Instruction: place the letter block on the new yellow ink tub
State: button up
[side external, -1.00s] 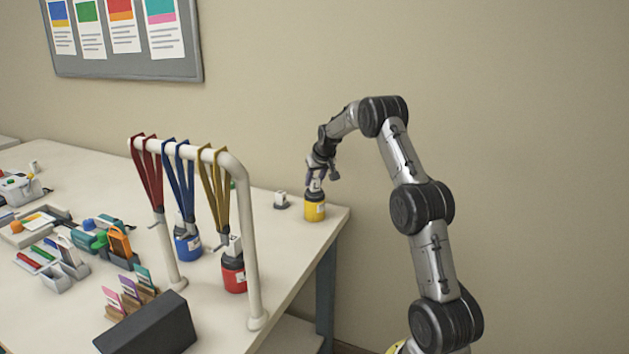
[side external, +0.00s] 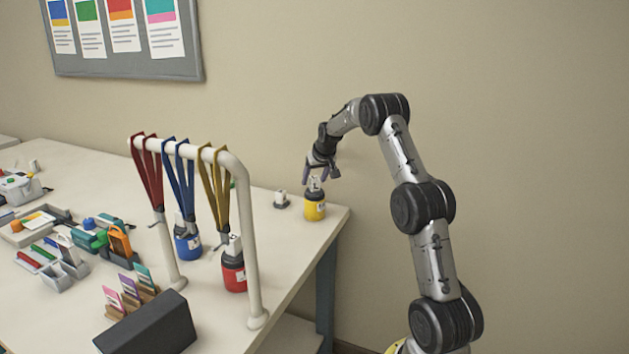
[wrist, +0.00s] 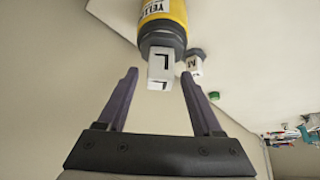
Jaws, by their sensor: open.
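The yellow ink tub (side external: 314,211) stands upright near the table's far right corner, with a dark lid. Its yellow body, with part of a label, also shows at the top of the wrist view (wrist: 166,12). A white letter block (wrist: 161,66) marked with a black L sits on the lid; it also shows in the side view (side external: 315,184). My gripper (wrist: 158,73) is open, its two fingers apart on either side of the block with gaps showing. In the side view my gripper (side external: 321,172) is just above the block and tub.
Another white letter block (wrist: 194,66) stands on a small dark base beside the tub, also in the side view (side external: 281,198). A lanyard rail (side external: 252,245), a blue tub (side external: 188,245) and a red tub (side external: 233,272) stand to the left.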

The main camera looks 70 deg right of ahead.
jog(key=v, duration=1.1)
jog(key=s+a+r+n+t+y, duration=0.15)
jog(key=a+r, duration=0.25)
jog(key=a, duration=0.9)
jog(key=s+a+r+n+g+y, duration=0.1)
jog(key=s+a+r+n, duration=0.2)
jog(key=a, duration=1)
jog(key=s+a+f+n+y, duration=0.1)
jog(key=s+a+f+n, duration=0.1)
jog(key=s+a, duration=0.6)
jog(key=s+a+f+n+y, duration=0.1)
jog(key=s+a+f, duration=0.3)
jog(key=s+a, duration=0.4)
jog(key=s+n, duration=0.1)
jog(key=s, duration=0.1)
jog(key=shift+s+a, duration=0.3)
jog(key=shift+s, duration=0.05)
